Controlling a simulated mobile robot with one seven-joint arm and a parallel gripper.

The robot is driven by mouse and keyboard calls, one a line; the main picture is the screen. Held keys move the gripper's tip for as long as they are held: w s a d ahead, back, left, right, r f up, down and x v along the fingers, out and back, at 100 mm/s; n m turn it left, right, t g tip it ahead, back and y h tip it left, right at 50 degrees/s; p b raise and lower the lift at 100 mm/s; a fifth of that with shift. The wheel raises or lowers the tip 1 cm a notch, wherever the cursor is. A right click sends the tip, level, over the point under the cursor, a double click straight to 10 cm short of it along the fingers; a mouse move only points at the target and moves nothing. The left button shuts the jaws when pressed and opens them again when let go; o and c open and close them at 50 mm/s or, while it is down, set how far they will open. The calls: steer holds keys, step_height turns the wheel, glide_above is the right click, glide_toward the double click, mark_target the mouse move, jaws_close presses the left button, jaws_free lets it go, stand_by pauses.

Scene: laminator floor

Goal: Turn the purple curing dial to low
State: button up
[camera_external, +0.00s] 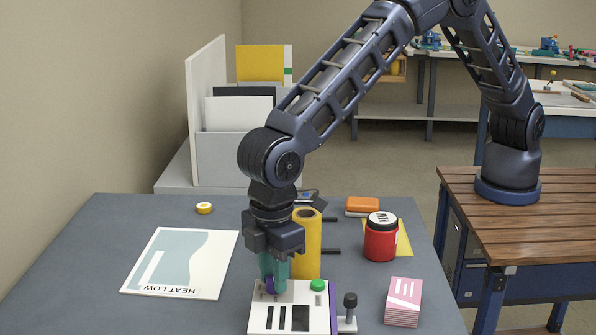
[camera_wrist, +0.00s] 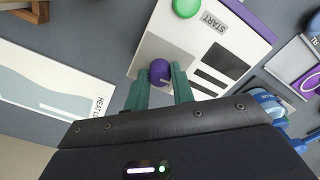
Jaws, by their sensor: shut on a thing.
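The purple curing dial (camera_wrist: 159,72) sits on the white control panel (camera_wrist: 228,75). In the outside view the dial (camera_external: 270,285) is partly hidden behind the green fingers. My gripper (camera_external: 273,283) points straight down over the panel's upper left corner. In the wrist view its two green fingers (camera_wrist: 160,84) stand on either side of the dial and are shut on it. The dial's pointer and its low mark cannot be made out. A flat card (camera_external: 181,262) reading "HEAT LOW" lies left of the panel.
A green START button (camera_external: 317,285) is on the panel's right. A black-knobbed lever (camera_external: 350,301) stands at its right side. A yellow roll (camera_external: 306,243) stands close behind my gripper. A red jar (camera_external: 381,238) and pink cards (camera_external: 403,301) are to the right.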

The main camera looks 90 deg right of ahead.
steer(key=m, duration=0.5)
steer(key=shift+m, duration=0.4)
steer(key=m, duration=0.5)
stand_by(0.4)
steer(key=o, duration=1)
step_height(320, 180, up, 11)
steer(key=shift+f, duration=0.15)
